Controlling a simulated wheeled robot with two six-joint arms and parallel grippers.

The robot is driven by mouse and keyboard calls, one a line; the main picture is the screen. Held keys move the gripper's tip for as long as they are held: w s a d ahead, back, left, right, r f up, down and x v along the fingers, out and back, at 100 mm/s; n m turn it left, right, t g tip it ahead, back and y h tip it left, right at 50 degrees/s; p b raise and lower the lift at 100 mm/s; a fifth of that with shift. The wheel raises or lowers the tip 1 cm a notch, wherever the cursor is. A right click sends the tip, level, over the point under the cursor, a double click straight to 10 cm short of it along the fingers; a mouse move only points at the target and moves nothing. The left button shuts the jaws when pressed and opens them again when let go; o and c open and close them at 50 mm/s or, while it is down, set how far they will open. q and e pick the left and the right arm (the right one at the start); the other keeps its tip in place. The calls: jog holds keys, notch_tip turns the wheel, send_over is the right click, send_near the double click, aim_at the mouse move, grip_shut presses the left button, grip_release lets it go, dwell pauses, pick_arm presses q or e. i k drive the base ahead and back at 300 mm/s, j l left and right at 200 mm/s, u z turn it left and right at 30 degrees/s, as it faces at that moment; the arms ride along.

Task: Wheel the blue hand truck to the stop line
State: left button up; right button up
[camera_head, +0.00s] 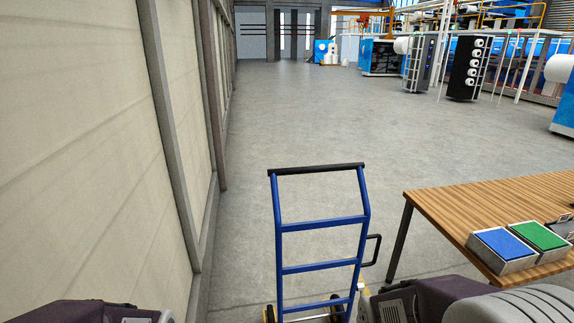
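The blue hand truck (321,222) stands upright in the bottom middle of the head view. It has a black top bar, blue rungs and a black loop handle on its right side. Its lower end is cut off by the frame edge, with yellow wheel parts just showing. My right gripper (359,290) is only partly seen, close beside the truck's right upright; I cannot tell whether it touches or is open. My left arm shows at the bottom left, apart from the truck, and its gripper is out of view. No stop line can be made out.
A pale panelled wall (90,150) with grey posts runs along the left. A wooden table (440,205) with a blue box (503,243) and a green box (540,236) stands at the right. Open concrete floor (320,115) lies beyond the truck, with machines at the far right.

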aim_at(338, 314)
jog(key=z, duration=1)
jog(key=i+l+u, duration=0.4)
jog(key=l, duration=0.35)
jog(key=i+l+u, duration=0.1)
jog(key=l+u, duration=0.35)
jog(key=l, duration=0.3)
jog(key=i+l+u, duration=0.1)
jog(key=l+u, duration=0.3)
jog(key=l, duration=0.45)
jog(key=l+u, duration=0.4)
jog(key=l, duration=0.45)
jog(key=i+z, duration=0.2)
jog(key=z, duration=0.25)
jog(key=i+z, duration=0.2)
jog(key=z, duration=0.3)
